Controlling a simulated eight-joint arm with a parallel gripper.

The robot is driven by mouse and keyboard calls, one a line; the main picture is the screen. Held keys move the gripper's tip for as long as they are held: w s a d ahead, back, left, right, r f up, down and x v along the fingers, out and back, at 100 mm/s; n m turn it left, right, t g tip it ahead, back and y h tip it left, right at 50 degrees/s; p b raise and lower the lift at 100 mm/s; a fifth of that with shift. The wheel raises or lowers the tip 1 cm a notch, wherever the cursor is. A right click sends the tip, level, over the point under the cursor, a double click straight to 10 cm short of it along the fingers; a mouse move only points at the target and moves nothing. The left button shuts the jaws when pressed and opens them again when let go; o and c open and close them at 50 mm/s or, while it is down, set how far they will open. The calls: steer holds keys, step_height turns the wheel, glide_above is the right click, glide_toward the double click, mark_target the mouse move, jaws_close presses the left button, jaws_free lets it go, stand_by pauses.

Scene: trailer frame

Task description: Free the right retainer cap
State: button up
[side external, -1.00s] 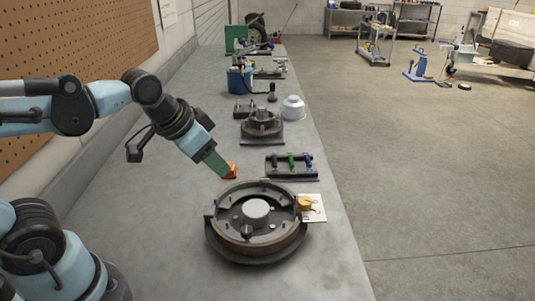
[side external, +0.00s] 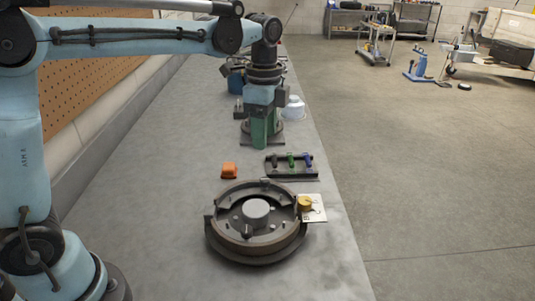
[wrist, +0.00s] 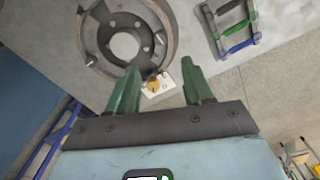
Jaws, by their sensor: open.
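The round brake assembly (side external: 222,241) lies on the bench, with a grey hub (side external: 256,209) in its middle and small posts around it. The wrist view shows the assembly (wrist: 168,28) at upper left, with small pins inside its ring. I cannot tell which small part is the right retainer cap.
A rack (side external: 291,176) holds black, green and blue-handled tools. A yellow round piece (side external: 304,203) sits on a white card (side external: 317,212) at the assembly's right edge. The bench left of the assembly is clear.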

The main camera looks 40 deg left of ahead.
mark_target(265, 179)
step_height(265, 179, down, 12)
steer(key=shift+r, duration=0.2)
stand_by(0.4)
jaws_close()
